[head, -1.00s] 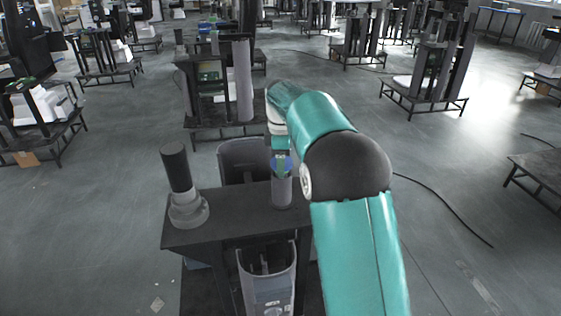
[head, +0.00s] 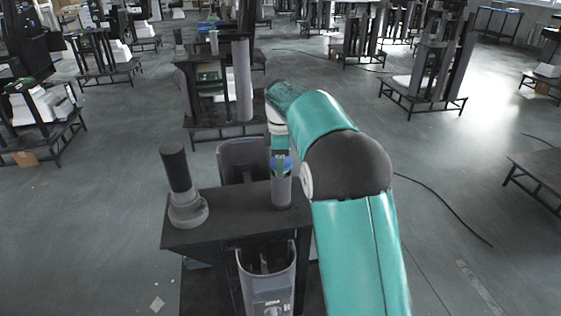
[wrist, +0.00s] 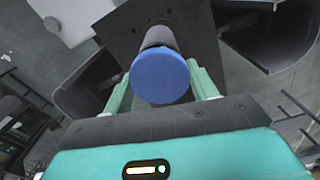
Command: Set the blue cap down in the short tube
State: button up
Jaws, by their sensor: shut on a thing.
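The blue cap (head: 285,160) is held by my gripper (head: 281,168) at the top of the short grey tube (head: 281,192). In the wrist view the cap (wrist: 160,77) is a round blue disc between the two pale green fingers of my gripper (wrist: 161,88), which are shut on it. The tube (wrist: 159,38) shows behind the cap and is mostly hidden by it. I cannot tell whether the cap touches the tube's rim or sits inside it. The tube stands upright on the dark table top (head: 240,222).
A dark cylinder on a stepped grey base (head: 187,209) stands at the table's left. Grey bins are behind (head: 243,155) and in front (head: 266,290) of the table. Open floor lies to the right, crossed by a black cable (head: 445,207). Other stands fill the background.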

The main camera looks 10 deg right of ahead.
jog(key=shift+f, duration=0.45)
dwell(0.7)
jog(key=o, duration=1)
jog(key=shift+r, duration=0.1)
jog(key=shift+r, duration=3.4)
